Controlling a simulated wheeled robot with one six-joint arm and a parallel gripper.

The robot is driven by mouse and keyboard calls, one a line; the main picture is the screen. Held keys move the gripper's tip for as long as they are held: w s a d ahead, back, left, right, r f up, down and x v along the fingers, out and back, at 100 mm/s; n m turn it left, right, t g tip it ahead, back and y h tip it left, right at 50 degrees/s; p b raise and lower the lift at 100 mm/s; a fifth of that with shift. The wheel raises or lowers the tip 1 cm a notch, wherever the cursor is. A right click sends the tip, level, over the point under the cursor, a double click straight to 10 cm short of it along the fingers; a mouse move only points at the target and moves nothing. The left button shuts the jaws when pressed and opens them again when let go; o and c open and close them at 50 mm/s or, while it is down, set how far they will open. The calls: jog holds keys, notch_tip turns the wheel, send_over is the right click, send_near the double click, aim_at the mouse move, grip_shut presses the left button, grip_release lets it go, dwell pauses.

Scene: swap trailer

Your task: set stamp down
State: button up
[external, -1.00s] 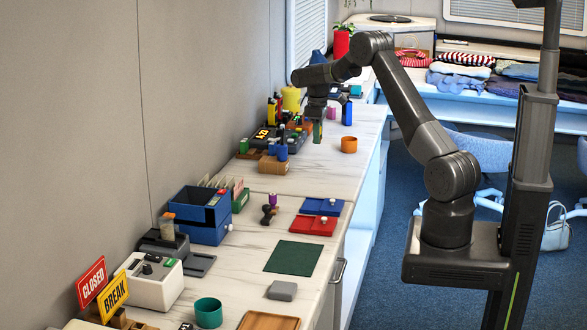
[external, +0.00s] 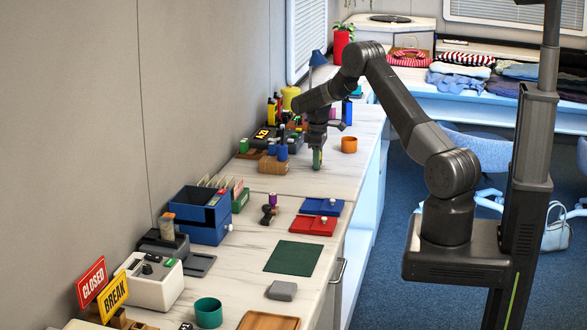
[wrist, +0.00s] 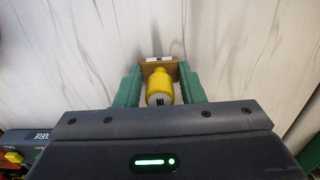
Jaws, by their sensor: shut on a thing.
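In the wrist view, a stamp (wrist: 160,82) with a yellow handle and a brown base sits between the two green fingers of my gripper (wrist: 159,73). The fingers are shut on it. In the external view, my gripper (external: 317,158) points down and its fingertips are close to the white marbled counter (external: 340,180). The stamp is largely hidden by the fingers there. I cannot tell whether its base touches the counter.
An orange cup (external: 349,144) stands right of my gripper. A wooden holder (external: 272,165) with blue items stands to the left. Nearer are a blue pad (external: 318,206), a red pad (external: 313,226) and a dark green mat (external: 293,258). The counter just in front of my gripper is clear.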

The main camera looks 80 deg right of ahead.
jog(key=o, duration=1)
jog(key=shift+f, duration=0.1)
notch_tip(320, 180, up, 12)
jog(key=shift+r, duration=0.2)
jog(key=shift+f, duration=0.15)
notch_tip(320, 180, down, 12)
jog(key=shift+f, duration=0.15)
jog(key=shift+r, duration=2.05)
jog(key=shift+f, duration=0.1)
